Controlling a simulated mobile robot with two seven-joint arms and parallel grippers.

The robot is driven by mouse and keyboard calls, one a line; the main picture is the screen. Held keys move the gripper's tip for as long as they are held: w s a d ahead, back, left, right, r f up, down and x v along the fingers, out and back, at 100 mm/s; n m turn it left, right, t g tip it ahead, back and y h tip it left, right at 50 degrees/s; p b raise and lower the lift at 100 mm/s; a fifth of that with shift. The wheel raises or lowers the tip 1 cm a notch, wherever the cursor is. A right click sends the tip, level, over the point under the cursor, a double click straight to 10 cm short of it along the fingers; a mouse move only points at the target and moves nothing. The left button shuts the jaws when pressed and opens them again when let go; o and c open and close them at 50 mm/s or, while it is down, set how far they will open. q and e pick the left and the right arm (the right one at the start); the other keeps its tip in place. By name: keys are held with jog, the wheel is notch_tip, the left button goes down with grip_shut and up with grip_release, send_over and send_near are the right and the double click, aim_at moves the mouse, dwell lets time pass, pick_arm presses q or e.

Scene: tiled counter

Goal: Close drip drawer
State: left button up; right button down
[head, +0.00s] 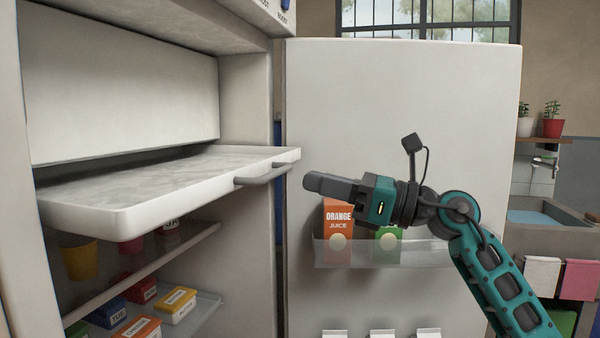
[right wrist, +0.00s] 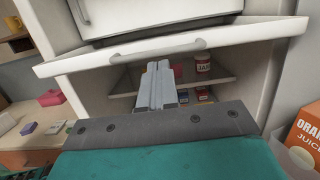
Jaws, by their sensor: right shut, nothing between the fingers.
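The drip drawer (head: 150,185) is a shallow white tray that sticks out of the fridge, with a grey handle (head: 264,174) on its front edge. In the right wrist view the drawer's front (right wrist: 130,54) and its handle (right wrist: 158,50) lie ahead of my fingers. My right gripper (head: 310,183) is shut and empty. In the head view it is just right of the handle, in front of the open door. In the right wrist view its closed fingers (right wrist: 157,85) point toward the drawer. My left gripper is not in view.
The fridge door (head: 400,110) stands open at the right; its clear shelf (head: 400,254) holds an orange juice carton (head: 337,225) and a green carton behind my right arm. Below the drawer, fridge shelves (head: 150,270) hold a yellow cup (head: 79,259) and several small boxes.

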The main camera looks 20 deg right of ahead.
aim_at(281, 173)
jog(key=shift+x, duration=1.85)
